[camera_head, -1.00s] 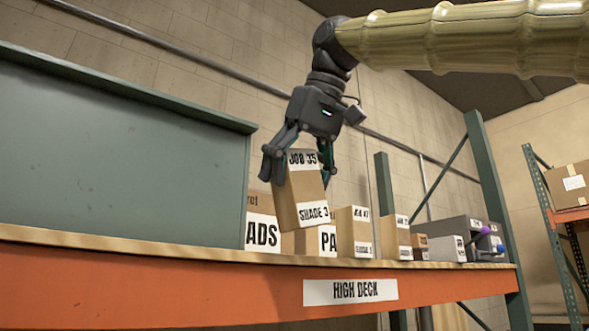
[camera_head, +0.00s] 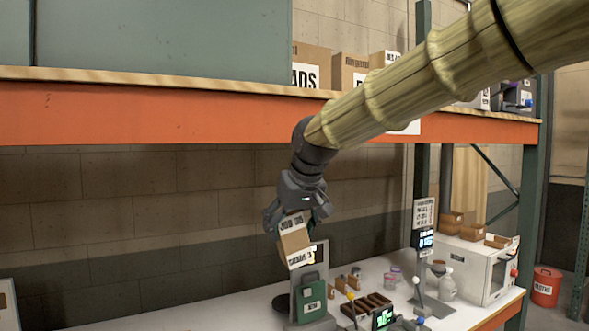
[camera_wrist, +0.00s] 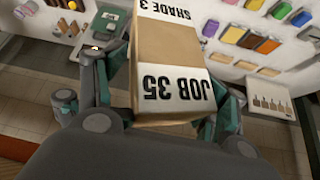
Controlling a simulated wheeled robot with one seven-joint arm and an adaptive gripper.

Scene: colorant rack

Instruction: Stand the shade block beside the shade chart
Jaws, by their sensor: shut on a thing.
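The shade block (camera_head: 295,243) is a brown box with white labels reading JOB 35 and SHADE 3. My gripper (camera_head: 298,220) is shut on it and holds it tilted in the air, below the upper shelf and above the white bench. In the wrist view the block (camera_wrist: 165,58) sits between the two fingers and hides part of the bench. A white surface with rows of coloured patches (camera_wrist: 264,46) shows at the right of the wrist view. I cannot tell whether this is the shade chart.
The orange-edged upper shelf (camera_head: 150,115) runs above my gripper. The bench's left part looks clear.

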